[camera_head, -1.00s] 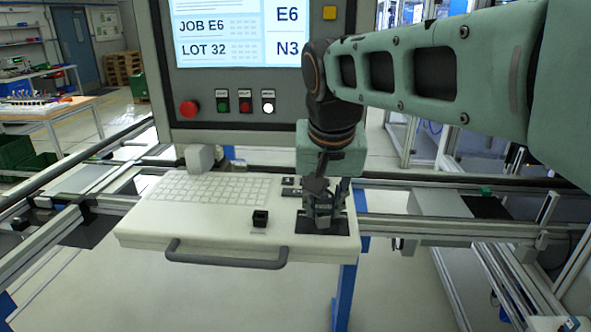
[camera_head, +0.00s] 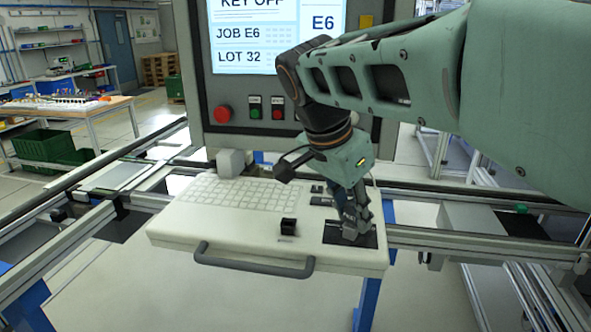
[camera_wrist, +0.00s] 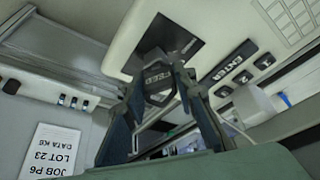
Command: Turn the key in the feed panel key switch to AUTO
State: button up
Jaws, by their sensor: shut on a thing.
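The feed panel key switch sits on a black plate (camera_head: 352,236) at the right end of the white keyboard shelf (camera_head: 215,236); the plate also shows in the wrist view (camera_wrist: 184,42). My gripper (camera_head: 355,232) is tilted down onto this plate. In the wrist view, my gripper (camera_wrist: 160,88) is shut on the key (camera_wrist: 158,78), a dark piece marked FEED between the fingertips. The lock and its position marks are hidden by the fingers. The screen (camera_head: 262,40) reads KEY OFF.
Small black keys (camera_head: 318,201) lie just behind the plate. A grey handle (camera_head: 255,262) runs along the shelf front. The control cabinet with a red button (camera_head: 222,114) rises behind.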

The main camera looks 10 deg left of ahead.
jog(key=shift+s+f+m, duration=0.1)
jog(key=shift+f+m, duration=0.1)
jog(key=shift+m, duration=0.3)
jog(key=shift+g, duration=0.3)
jog(key=shift+m+g+h+p, duration=0.3)
jog(key=shift+m+h+p, duration=0.15)
jog(key=shift+m, duration=0.55)
jog(key=o, duration=0.7)
jog(key=shift+m, duration=0.5)
jog(key=shift+c, duration=0.2)
jog(key=shift+o, duration=1.2)
jog(key=o, duration=0.3)
jog(key=shift+o, duration=0.5)
